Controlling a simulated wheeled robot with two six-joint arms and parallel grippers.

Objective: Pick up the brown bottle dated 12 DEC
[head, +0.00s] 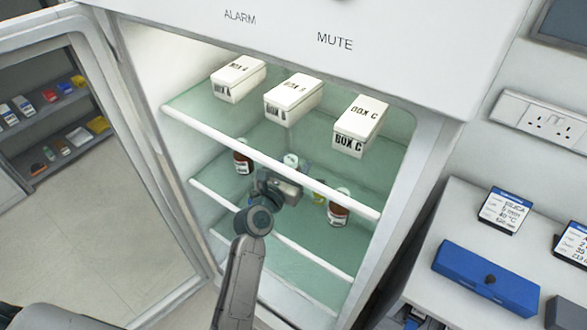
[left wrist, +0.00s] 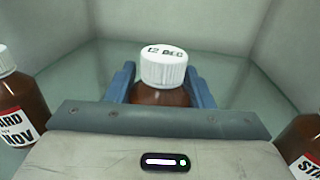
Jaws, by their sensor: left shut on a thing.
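The brown bottle dated 12 DEC (left wrist: 163,70) stands upright between my left gripper's blue fingers in the left wrist view. Its white cap reads 12 DEC, and the gripper body hides its lower part. My left gripper (left wrist: 160,88) is shut on this bottle. In the head view my left gripper (head: 290,172) reaches into the cabinet below the upper shelf, and the cap of the held bottle (head: 291,160) shows just beyond it. My right gripper is not in view.
Other brown bottles stand close on the left (left wrist: 20,100) and right (left wrist: 304,140); they also show in the head view at left (head: 243,163) and right (head: 338,208). White boxes (head: 290,95) sit on the glass upper shelf (head: 250,148) above the arm. The cabinet door (head: 130,150) is open.

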